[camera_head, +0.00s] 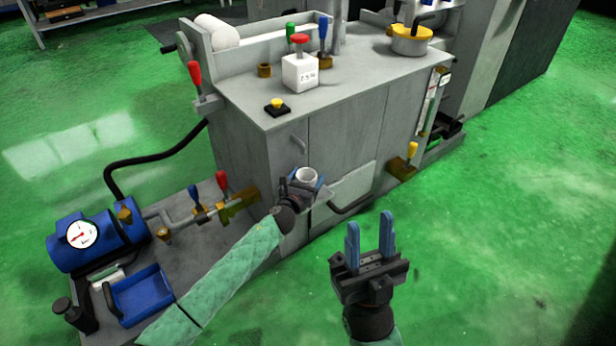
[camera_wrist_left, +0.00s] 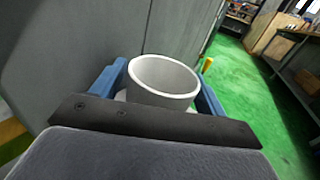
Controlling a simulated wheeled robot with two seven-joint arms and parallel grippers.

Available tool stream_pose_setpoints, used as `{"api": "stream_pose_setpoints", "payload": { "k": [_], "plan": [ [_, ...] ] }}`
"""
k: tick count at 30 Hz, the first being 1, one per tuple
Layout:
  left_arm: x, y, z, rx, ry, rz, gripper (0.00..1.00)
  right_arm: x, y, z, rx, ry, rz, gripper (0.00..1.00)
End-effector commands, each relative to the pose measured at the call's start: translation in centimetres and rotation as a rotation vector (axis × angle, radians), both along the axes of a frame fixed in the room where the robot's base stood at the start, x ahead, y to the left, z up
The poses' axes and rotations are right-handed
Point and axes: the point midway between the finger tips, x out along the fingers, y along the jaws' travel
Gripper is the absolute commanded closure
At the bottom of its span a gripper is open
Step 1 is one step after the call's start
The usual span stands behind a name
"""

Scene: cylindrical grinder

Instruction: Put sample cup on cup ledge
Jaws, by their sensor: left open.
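The white sample cup (camera_head: 307,175) is upright at the front of the grey machine. My left gripper (camera_head: 304,183) is around it with its jaws open. In the left wrist view the round-rimmed cup (camera_wrist_left: 165,78) sits between the two blue fingers, with a small gap visible at the right side; the dark gripper bar hides its lower part. A light grey ledge-like panel (camera_head: 350,186) juts from the machine's front, just right of the cup. I cannot tell what is directly under the cup. My right gripper (camera_head: 370,243) is open and empty over the green floor.
The grey machine (camera_head: 350,90) carries a white box (camera_head: 299,73) with a red knob and a yellow-lidded pot (camera_head: 410,40). A blue pump (camera_head: 95,238) and a blue tray (camera_head: 140,295) stand at lower left. The green floor on the right is clear.

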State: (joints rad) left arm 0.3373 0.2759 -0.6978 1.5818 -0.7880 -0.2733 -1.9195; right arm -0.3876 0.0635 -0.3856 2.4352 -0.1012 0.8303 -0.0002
Motion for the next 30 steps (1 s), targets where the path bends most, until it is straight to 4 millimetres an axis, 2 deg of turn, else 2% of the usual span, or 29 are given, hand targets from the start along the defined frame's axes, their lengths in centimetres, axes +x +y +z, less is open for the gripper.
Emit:
{"api": "stream_pose_setpoints", "payload": {
  "k": [1, 12, 16, 22, 26, 30],
  "plan": [
    [-0.7, 0.4, -0.1, 0.002, 0.001, 0.000, 0.26, 1.1, 0.5, -1.3, -0.014, 0.056, 0.001, 0.64],
    [-6.2, 2.8, -0.1, 0.001, 0.003, -0.001, 0.26, 5.6, 1.9, -6.8, -0.079, 0.309, 0.012, 0.64],
    [-8.0, 3.6, 0.0, 0.002, 0.001, 0.000, 0.26, 6.7, 2.3, -8.6, -0.097, 0.382, 0.015, 0.64],
    [-9.9, 4.4, 0.0, 0.000, 0.001, 0.000, 0.26, 7.6, 2.6, -10.3, -0.114, 0.445, 0.019, 0.64],
    [-10.8, 4.1, 0.1, -0.041, 0.017, -0.012, 0.26, 7.8, 2.6, -10.7, -0.118, 0.461, 0.020, 0.64],
    [-13.8, 2.0, 0.8, -0.288, 0.114, -0.080, 0.26, 7.8, 2.6, -10.8, -0.119, 0.465, 0.020, 0.64]
  ]
}}
